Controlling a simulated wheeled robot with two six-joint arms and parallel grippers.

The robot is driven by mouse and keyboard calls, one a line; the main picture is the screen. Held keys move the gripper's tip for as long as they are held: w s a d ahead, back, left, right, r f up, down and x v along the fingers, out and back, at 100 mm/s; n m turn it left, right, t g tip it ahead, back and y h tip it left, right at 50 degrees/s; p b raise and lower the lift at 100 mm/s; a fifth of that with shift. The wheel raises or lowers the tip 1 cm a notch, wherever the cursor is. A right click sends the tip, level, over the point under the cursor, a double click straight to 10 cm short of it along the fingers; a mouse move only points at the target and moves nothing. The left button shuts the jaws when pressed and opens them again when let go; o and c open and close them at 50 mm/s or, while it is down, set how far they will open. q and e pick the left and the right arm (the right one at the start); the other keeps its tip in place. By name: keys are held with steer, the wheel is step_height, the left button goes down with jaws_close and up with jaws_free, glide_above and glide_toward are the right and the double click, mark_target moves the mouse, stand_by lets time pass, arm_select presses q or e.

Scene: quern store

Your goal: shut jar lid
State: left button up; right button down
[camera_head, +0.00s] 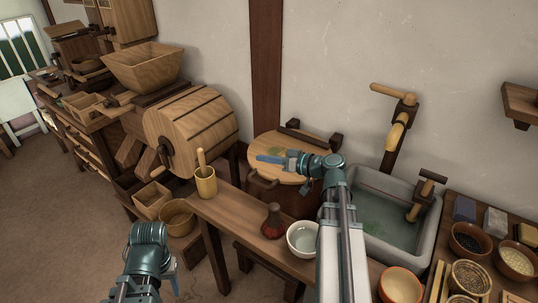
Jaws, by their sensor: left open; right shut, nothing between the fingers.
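A large dark brown jar (284,200) stands against the wall behind the bench. Its round, pale wooden lid (301,145) lies over the mouth, flat or nearly flat; I cannot tell whether a small gap is left at the rim. A dark bar crosses the lid's back edge. My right gripper (262,158) is shut and empty, at the lid's upper face near its left side; I cannot tell whether it touches.
A bench (238,213) in front bears a mortar with pestle (206,183), a red-brown flask (273,222) and a pale bowl (303,239). A stone sink (395,215) stands right of the jar, a wooden drum (190,130) left. Open floor lies at the left.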

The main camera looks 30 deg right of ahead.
mark_target(252, 179)
steer(key=shift+n, duration=0.4)
steer(key=f+b, duration=0.1)
steer(key=f, duration=0.1)
steer(key=f+b, duration=0.2)
steer(key=a+f+b, duration=0.1)
steer(key=f, duration=0.1)
steer(key=shift+s+f+b, duration=0.25)
steer(key=shift+b, duration=0.1)
steer(key=shift+a+f+b, duration=0.1)
steer(key=shift+f+b, duration=0.75)
arm_select(q)
step_height(252, 179, down, 8)
steer(key=shift+s+a, duration=0.2)
steer(key=shift+a, duration=0.1)
arm_select(e)
steer(key=shift+s+f, duration=0.1)
arm_select(q)
steer(key=shift+f, duration=0.15)
arm_select(e)
steer(key=shift+s+a+f, duration=0.1)
steer(key=shift+a, duration=0.05)
